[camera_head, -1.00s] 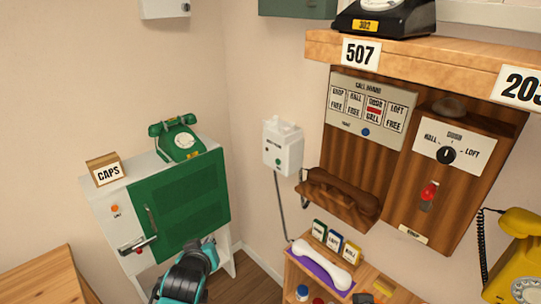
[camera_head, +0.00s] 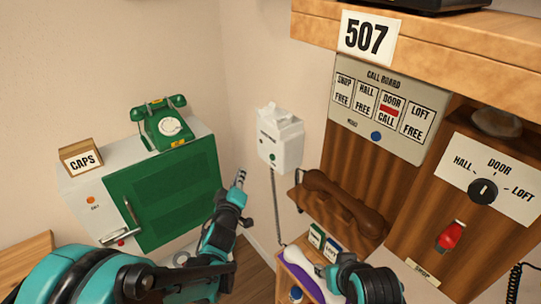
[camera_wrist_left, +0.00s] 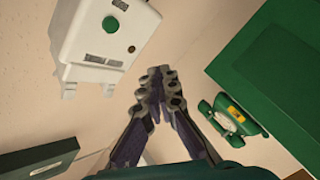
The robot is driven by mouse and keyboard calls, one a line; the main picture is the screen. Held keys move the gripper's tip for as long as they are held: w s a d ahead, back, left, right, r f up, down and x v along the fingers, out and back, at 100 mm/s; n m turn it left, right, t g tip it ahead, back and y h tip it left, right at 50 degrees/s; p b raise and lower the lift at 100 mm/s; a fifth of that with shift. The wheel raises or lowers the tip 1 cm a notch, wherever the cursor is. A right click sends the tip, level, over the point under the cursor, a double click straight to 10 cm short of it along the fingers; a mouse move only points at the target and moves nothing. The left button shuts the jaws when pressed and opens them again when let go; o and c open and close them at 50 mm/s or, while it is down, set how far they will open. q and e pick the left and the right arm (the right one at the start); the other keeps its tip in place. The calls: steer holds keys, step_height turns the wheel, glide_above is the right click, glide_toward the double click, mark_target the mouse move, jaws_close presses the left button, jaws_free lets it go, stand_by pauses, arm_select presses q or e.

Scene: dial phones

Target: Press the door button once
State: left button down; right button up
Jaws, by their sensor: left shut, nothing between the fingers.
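A white wall box (camera_head: 280,148) with a small green button (camera_head: 272,156) on its front hangs near the room corner; its label is too small to read. In the left wrist view the box (camera_wrist_left: 95,45) is at upper left, with the green button (camera_wrist_left: 110,24) facing me. My left gripper (camera_head: 240,176) is shut and empty, to the left of the box and a little below it, apart from the button. In the wrist view its fingertips (camera_wrist_left: 161,72) meet. My right gripper (camera_head: 346,262) is partly visible at the bottom; its fingers are unclear.
A green telephone (camera_head: 168,124) stands on a white cabinet with a green door (camera_head: 165,200). A brown handset (camera_head: 340,203) lies on a wooden shelf right of the box. The call board (camera_head: 380,100) shows a red DOOR CALL mark and a blue button (camera_head: 376,136).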

arm_select(q)
steer(key=w+d, duration=0.5)
steer(key=d, duration=0.2)
steer(key=shift+d, duration=0.15)
stand_by(0.5)
stand_by(1.3)
steer(key=shift+w+d, duration=0.15)
steer(key=shift+d, duration=0.2)
steer(key=shift+w+d, duration=0.2)
steer(key=shift+d, duration=0.15)
stand_by(0.6)
steer(key=shift+a, duration=0.15)
steer(key=shift+s+a, duration=0.45)
steer(key=shift+a, duration=0.1)
steer(key=shift+s+a+b, duration=0.2)
steer(key=shift+s+a, duration=0.5)
steer(key=shift+a, duration=0.35)
steer(key=shift+s+a+b, duration=0.15)
steer(key=shift+s+a, duration=0.55)
steer(key=shift+a, duration=0.35)
